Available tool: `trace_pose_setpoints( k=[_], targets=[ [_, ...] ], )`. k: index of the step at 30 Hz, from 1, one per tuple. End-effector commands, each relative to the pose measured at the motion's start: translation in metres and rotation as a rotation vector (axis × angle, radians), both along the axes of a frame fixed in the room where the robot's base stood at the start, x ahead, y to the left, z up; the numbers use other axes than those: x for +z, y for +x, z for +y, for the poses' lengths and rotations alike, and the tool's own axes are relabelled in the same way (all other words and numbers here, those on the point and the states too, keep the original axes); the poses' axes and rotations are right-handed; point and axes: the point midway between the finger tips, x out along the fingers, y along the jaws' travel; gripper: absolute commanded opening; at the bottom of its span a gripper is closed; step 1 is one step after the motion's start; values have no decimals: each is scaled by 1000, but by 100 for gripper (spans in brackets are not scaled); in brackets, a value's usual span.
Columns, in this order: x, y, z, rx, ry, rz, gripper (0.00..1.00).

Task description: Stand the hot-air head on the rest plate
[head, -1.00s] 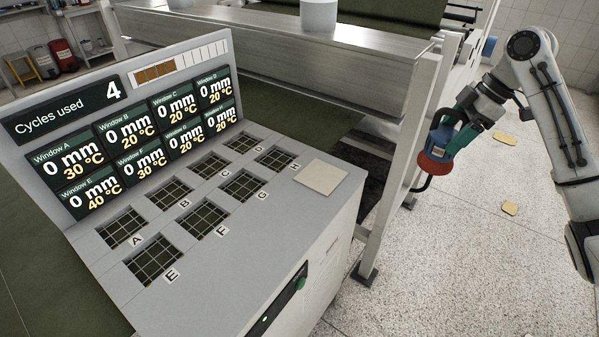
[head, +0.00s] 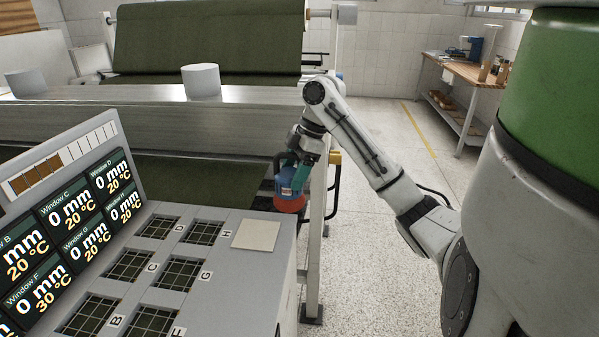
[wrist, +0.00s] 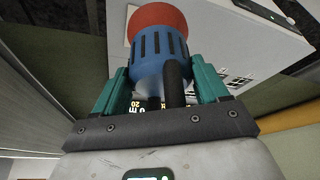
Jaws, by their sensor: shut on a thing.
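The hot-air head, a blue body with a red-orange end and a dark cable, is held in my gripper (head: 300,170). In the wrist view the hot-air head (wrist: 162,52) sits between the two green fingers of my gripper (wrist: 160,88). In the head view the hot-air head (head: 288,186) hangs with its red end down, near the far right corner of the console. The rest plate appears to be the pale square plate (head: 256,235) on the console top, beside the windows. The held head is apart from it, behind and to its right.
The grey console (head: 235,285) has several gridded windows, lettered tags and a display panel (head: 70,225). Behind it runs a metal beam (head: 130,125) with a white cylinder (head: 201,80) on top. A frame post (head: 314,245) stands close beside the gripper. Speckled floor (head: 375,285) lies open at the right.

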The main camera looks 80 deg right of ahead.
Motion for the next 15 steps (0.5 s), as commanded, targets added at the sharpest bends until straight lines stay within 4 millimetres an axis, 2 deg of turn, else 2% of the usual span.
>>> trace_pose_setpoints(
  k=[1,8,15],
  targets=[
    [-3,11,4,4,1,-3,0],
    [-23,54,13,5,0,-2,0],
    [-56,79,16,-1,-2,0,0]
  ],
)
